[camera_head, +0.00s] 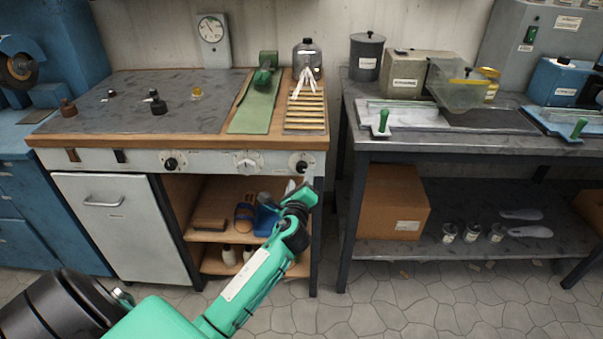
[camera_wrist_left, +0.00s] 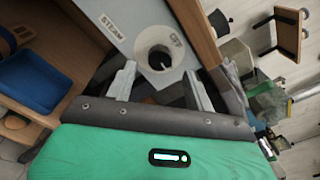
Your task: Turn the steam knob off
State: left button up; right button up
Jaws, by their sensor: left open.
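My left gripper (camera_head: 303,186) is just below the knob in the head view. In the left wrist view its two pale fingers (camera_wrist_left: 158,88) are spread apart with the dial between and just beyond their tips; I see no contact. My right gripper is not in view.
The wooden workbench edge (camera_head: 180,140) overhangs the panel. An open shelf (camera_head: 205,236) below holds a blue item (camera_head: 266,217) close to my left arm. A dark metal table (camera_head: 450,147) stands to the right, with a narrow gap between. The tiled floor in front is clear.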

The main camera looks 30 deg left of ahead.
aim_at(302, 170)
pick_arm(q)
jog(key=shift+x, duration=2.15)
jog(key=c, duration=1)
